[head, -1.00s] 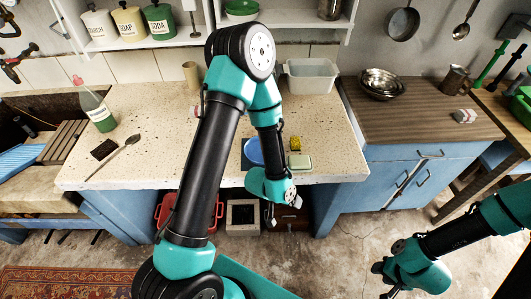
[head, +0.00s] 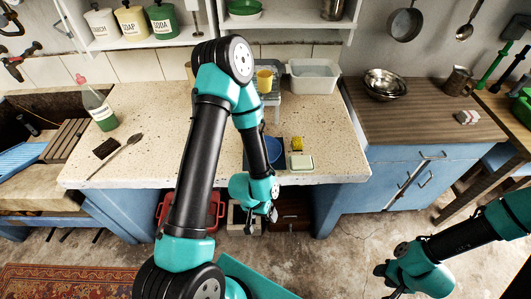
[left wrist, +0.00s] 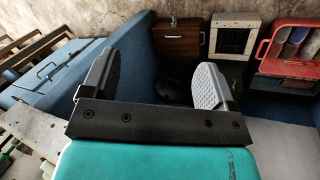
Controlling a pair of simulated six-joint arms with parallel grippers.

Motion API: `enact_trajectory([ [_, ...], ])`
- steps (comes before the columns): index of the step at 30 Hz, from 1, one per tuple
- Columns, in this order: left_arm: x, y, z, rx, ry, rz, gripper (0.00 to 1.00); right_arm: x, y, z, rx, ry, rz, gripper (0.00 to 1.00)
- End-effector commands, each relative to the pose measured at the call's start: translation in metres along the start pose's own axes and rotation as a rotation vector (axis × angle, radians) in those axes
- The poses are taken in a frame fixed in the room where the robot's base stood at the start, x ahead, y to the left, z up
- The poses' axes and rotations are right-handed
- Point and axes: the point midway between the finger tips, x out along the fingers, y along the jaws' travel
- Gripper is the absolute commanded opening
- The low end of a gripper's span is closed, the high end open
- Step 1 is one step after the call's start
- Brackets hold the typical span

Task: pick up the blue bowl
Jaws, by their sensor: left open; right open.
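The blue bowl (head: 275,152) is on the stone counter in the head view, partly hidden behind my left forearm. A dark blue flat thing lies around or under it; I cannot tell which. My left gripper (head: 272,214) hangs in front of the counter's front edge, apart from the bowl. In the left wrist view its two fingers (left wrist: 158,82) are spread with nothing held between them. That view does not show the bowl. My right gripper (head: 382,281) is open at the lower right, over the floor and far from the bowl.
A yellow sponge (head: 297,143) and a pale green-lidded box (head: 301,162) sit right of the bowl. Behind stand a yellow cup (head: 264,80) and a clear tub (head: 313,76). The counter's right front is clear.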

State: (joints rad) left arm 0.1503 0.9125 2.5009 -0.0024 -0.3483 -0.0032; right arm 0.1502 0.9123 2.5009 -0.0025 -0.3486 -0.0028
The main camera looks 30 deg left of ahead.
Motion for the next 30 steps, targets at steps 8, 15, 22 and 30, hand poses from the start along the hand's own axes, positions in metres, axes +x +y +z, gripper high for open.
enact_trajectory([
  [8,0.0,0.0001,-0.0001,0.0,0.0,0.0,0.69,0.0,0.0,0.0,0.0,0.0,0.0,0.43],
  [15,-0.0001,0.0001,-0.0001,0.0,0.001,0.0,0.46,0.0,0.0,0.0,0.0,0.0,0.0,0.43],
  [22,-0.0001,0.0001,-0.0001,0.0,0.001,0.0,0.24,0.0,0.0,0.0,0.0,0.0,0.0,0.43],
  [30,-0.0001,0.0001,-0.0002,0.0,0.001,0.0,0.1,0.0,0.0,0.0,0.0,0.0,0.0,0.43],
])
